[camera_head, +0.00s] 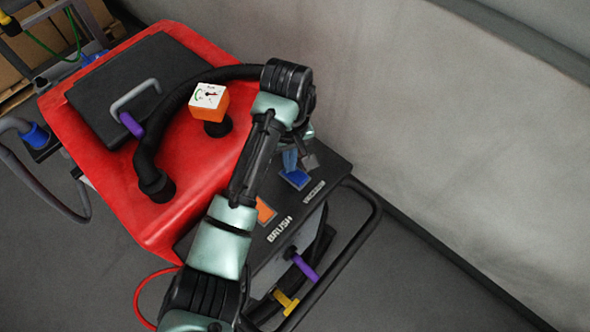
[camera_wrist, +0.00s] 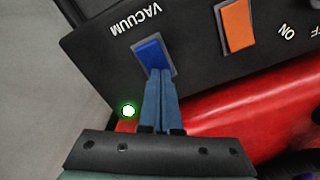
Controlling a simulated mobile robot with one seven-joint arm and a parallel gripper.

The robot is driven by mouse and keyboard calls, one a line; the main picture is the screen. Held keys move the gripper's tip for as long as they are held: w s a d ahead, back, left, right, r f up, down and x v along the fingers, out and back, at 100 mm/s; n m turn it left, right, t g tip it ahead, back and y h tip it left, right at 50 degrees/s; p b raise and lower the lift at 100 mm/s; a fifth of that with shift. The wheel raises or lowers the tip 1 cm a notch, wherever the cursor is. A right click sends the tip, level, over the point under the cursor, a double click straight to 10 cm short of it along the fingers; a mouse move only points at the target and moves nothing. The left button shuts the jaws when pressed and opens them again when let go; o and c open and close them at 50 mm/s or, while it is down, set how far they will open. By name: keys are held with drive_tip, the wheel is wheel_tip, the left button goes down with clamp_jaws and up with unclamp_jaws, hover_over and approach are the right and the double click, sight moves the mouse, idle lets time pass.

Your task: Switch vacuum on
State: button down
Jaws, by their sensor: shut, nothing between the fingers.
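The blue vacuum switch (camera_head: 296,179) sits on the black control panel, beside the printed word VACUUM. It also shows in the wrist view (camera_wrist: 150,52), set in a grey frame. My gripper (camera_head: 291,164) is shut and empty, its two blue fingers side by side. In the wrist view the fingertips (camera_wrist: 159,74) lie at the lower edge of the blue switch. I cannot tell whether they touch it. A bright green light (camera_wrist: 128,111) glows left of the fingers in the wrist view.
An orange switch (camera_wrist: 238,27) sits on the same panel (camera_head: 322,181), near the word BRUSH. The red machine body (camera_head: 190,165) carries a black hose and an orange gauge block (camera_head: 210,101). A black rail (camera_head: 373,215) edges the panel. A grey wall stands to the right.

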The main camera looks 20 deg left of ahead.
wheel_tip(320, 180, up, 7)
drive_tip(key=p, duration=0.7)
idle(0.6)
